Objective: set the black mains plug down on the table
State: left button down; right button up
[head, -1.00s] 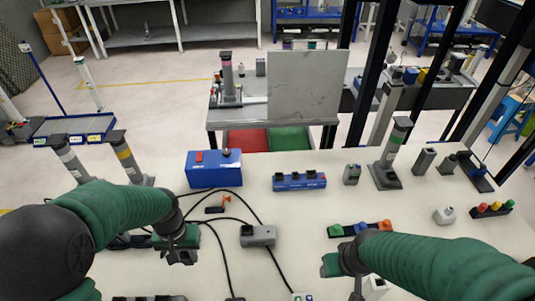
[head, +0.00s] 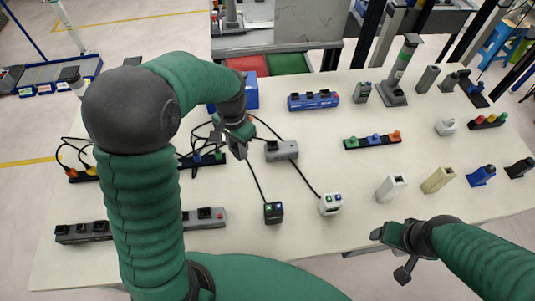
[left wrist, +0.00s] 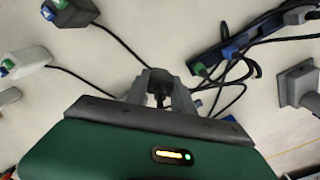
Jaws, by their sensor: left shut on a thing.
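My left gripper (head: 238,142) is shut on the black mains plug (left wrist: 158,82), which shows as a small dark body between the fingers in the left wrist view. In the head view the plug is mostly hidden by the fingers. A black cord runs from the gripper to a black box with blue and green buttons (head: 273,212). The gripper is over the pale table (head: 335,172), left of a grey box (head: 281,150); whether the plug touches the table I cannot tell. My right gripper (head: 392,255) looks open and empty at the table's front edge.
A white box with buttons (head: 330,204) stands right of the black one. A blue box (head: 250,92) is behind. Bare table lies around the middle and front right.

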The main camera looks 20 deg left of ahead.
pick_arm(q)
jog(key=f, duration=0.5)
jog(key=shift+w+d+f, duration=0.1)
jog(key=shift+d+f, duration=0.15)
jog(key=shift+f, duration=0.05)
jog(key=f, duration=0.2)
jog(key=a+f, duration=0.1)
jog(key=f, duration=0.1)
jog(key=shift+a+f+b, duration=0.15)
jog(key=shift+a+b, duration=0.05)
jog(key=shift+b, duration=0.15)
jog(key=shift+d, duration=0.4)
jog(key=c, duration=1.1)
grip_release()
jog(key=shift+d, duration=0.1)
jog(key=shift+a, duration=0.25)
